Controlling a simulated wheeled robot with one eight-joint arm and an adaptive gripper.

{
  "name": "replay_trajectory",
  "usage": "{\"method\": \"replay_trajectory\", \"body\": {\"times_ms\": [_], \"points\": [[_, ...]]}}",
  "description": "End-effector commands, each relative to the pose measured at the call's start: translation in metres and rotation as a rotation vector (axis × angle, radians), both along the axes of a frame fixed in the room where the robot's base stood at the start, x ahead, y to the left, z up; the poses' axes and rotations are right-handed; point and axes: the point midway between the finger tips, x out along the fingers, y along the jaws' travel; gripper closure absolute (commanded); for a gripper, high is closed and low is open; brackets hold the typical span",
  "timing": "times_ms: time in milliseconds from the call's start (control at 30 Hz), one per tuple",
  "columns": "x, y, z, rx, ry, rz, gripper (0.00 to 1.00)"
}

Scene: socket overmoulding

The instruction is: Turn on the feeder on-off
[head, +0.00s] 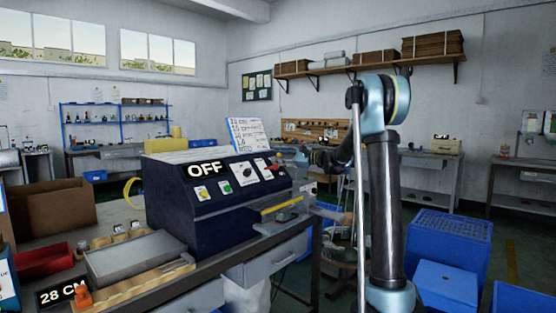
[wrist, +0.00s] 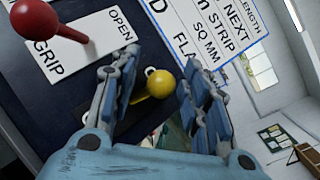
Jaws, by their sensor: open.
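A dark blue machine (head: 205,220) stands on the bench in the head view, with a black display (head: 205,169) reading OFF. Its sloped face carries a yellow button (head: 202,193), a green button (head: 225,187) and a dial plate (head: 244,173). My gripper (head: 301,157) is at the machine's right end. In the wrist view my gripper (wrist: 157,78) is open, with a yellow ball knob (wrist: 161,83) showing between its fingers; I cannot tell if they touch. A red ball lever (wrist: 35,20) stands on a plate marked OPEN and GRIP to the left. A label by the yellow knob is mostly hidden.
A white written sign (head: 247,134) stands up behind the machine; it fills the upper right of the wrist view (wrist: 205,35). A grey tray (head: 135,257) lies at the bench front. Blue crates (head: 448,238) stand on the floor at right.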

Motion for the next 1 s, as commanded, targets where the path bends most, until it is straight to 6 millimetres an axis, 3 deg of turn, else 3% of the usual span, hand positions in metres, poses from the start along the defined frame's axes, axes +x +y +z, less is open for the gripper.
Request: {"method": "replay_trajectory", "body": {"times_ms": [267, 433, 500, 967, 1000], "points": [[0.002, -0.005, 0.000, 0.000, 0.000, -0.007, 0.57], [0.003, -0.007, 0.000, 0.000, 0.000, -0.009, 0.91], [0.004, -0.008, 0.000, 0.001, 0.000, -0.011, 0.95], [0.007, -0.012, 0.002, 0.002, -0.002, -0.021, 0.91], [0.007, -0.012, 0.002, 0.002, -0.002, -0.021, 0.62]]}}
